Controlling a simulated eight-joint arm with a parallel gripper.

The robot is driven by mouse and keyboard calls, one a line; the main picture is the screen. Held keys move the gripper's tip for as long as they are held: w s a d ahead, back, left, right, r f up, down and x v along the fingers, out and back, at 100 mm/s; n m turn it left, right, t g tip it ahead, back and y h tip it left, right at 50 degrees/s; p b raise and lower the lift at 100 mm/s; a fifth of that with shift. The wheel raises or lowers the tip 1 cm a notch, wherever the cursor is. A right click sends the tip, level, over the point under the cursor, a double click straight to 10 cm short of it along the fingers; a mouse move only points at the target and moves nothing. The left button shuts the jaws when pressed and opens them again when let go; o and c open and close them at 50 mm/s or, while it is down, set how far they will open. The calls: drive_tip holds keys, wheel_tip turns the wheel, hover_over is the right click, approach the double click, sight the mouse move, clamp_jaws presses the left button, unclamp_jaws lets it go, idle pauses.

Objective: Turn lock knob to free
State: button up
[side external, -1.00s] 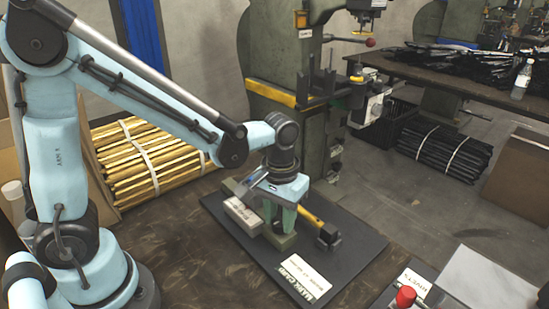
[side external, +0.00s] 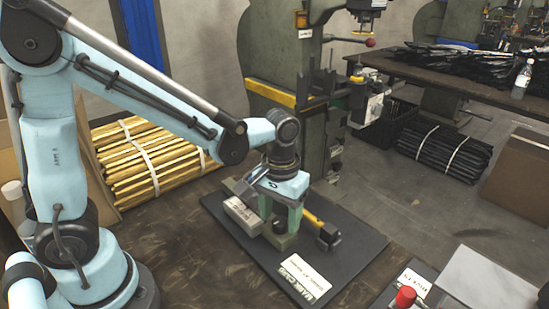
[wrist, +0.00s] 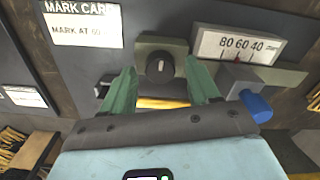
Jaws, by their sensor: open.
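The lock knob (wrist: 160,68) is a round black knob with a light pointer line, on a grey-green block (wrist: 148,45). In the wrist view the line runs nearly straight up and down. My gripper (wrist: 161,76) is open, its two green fingers on either side of the knob with a gap showing on each side. In the side view my gripper (side external: 281,212) points down over the fixture, and the dark knob (side external: 281,224) shows low between the fingers. I cannot tell whether the fingertips are level with the knob.
A white scale reading 80 60 40 (wrist: 238,46) and a blue-ended part (wrist: 256,106) sit beside the block. A mark card (side external: 301,280) lies on the black base plate (side external: 352,255). A yellow-handled tool (side external: 318,225) lies close by. A green press (side external: 275,55) stands behind.

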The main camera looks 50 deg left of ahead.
sight(279, 220)
wheel_tip(279, 220, up, 12)
drive_tip(key=shift+f, duration=0.25)
idle(0.3)
drive_tip(key=s+a+f+m+t, duration=0.3)
drive_tip(key=s+a+t, duration=0.1)
drive_tip(key=a+t, duration=0.2)
drive_tip(key=shift+s+a+t, duration=0.15)
drive_tip(key=shift+t, duration=0.45)
